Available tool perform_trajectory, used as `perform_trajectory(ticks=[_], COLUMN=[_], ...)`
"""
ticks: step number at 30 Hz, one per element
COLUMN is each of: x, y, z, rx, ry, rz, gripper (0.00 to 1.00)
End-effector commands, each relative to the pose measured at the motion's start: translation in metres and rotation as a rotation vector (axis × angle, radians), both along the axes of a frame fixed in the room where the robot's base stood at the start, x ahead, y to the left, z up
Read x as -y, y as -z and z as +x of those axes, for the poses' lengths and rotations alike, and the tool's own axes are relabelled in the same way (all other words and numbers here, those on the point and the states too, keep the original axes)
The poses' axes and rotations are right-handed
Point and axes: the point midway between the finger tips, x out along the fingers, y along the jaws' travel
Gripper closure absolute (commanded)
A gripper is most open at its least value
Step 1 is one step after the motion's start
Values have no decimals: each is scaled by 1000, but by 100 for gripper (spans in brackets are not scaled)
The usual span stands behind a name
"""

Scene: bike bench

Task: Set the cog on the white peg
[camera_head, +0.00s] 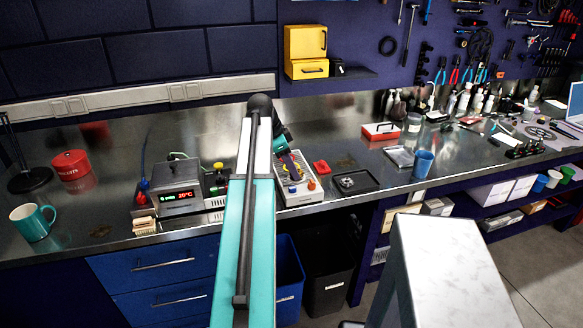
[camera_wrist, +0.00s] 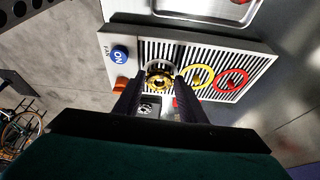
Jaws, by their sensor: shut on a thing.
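A brass cog (camera_wrist: 159,80) is between the fingertips of my gripper (camera_wrist: 160,84) in the wrist view, and the gripper is shut on it. The cog overlaps a pale ring (camera_wrist: 151,66) on a slatted panel (camera_wrist: 216,56). I cannot tell whether the cog touches the panel or hangs above it. A white peg is not clearly seen; the cog and fingers cover the middle of the pale ring. In the head view my gripper (camera_head: 290,167) is over the same panel (camera_head: 301,199) on the bench, and the cog cannot be made out there.
A yellow ring (camera_wrist: 200,75) and red ring (camera_wrist: 231,82) lie right of the cog. A blue knob (camera_wrist: 119,54) and orange switch (camera_wrist: 120,84) are left. In the head view a heater box (camera_head: 178,188) stands left of the panel, a black tray (camera_head: 352,183) right.

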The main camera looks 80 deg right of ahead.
Motion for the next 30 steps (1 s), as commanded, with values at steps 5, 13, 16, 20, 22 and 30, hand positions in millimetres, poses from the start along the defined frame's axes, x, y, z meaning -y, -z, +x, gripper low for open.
perform_trajectory(ticks=[5,13,16,20,22,30], x=[0,0,0,0,0,0], y=[3,6,8,9,8,8], z=[0,0,0,0,0,0], rx=[0,0,0,0,0,0], ry=[0,0,0,0,0,0], rz=[0,0,0,0,0,0], gripper=[86,86,86,60,55,55])
